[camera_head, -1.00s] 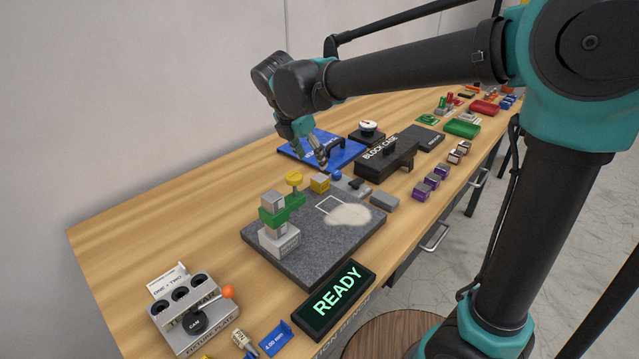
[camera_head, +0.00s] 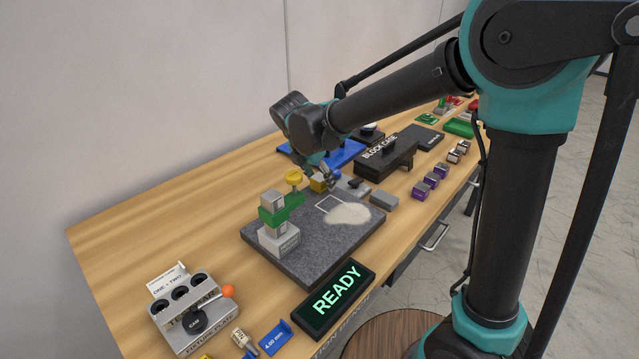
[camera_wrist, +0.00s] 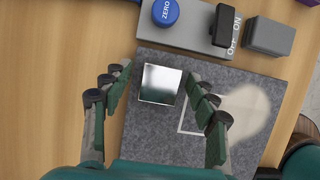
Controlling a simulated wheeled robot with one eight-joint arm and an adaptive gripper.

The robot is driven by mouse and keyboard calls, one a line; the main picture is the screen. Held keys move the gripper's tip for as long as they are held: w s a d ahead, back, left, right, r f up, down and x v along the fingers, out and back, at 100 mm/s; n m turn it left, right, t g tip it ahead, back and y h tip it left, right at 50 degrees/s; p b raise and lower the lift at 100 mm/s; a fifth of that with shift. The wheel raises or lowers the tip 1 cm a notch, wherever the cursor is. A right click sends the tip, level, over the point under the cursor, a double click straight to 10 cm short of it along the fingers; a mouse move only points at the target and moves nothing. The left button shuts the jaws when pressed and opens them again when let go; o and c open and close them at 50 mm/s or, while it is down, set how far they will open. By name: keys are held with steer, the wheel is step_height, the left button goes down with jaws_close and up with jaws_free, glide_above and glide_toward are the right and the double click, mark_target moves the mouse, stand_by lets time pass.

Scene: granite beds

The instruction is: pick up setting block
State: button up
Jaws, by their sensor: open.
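What looks like the setting block (camera_wrist: 160,83) is a small, shiny, square-topped block. In the wrist view it sits near a corner of the grey granite plate (camera_wrist: 150,140). In the head view a yellowish block (camera_head: 318,184) at the plate's far corner appears to be the same one, partly covered by my fingers. My gripper (camera_wrist: 163,90) is open, with one finger on each side of the block and visible gaps between. In the head view my gripper (camera_head: 322,172) hangs over that corner. Its height above the block is unclear.
A grey unit with a blue ZERO button (camera_wrist: 165,12) and a black switch (camera_wrist: 228,25) lies just beyond the block. A grey box (camera_wrist: 269,37) is beside it. A green-armed stand (camera_head: 280,240) rises nearby on the plate. The black block case (camera_head: 385,160) stands behind.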

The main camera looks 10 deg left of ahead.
jaws_close()
stand_by(0.3)
steer(key=shift+r, duration=0.15)
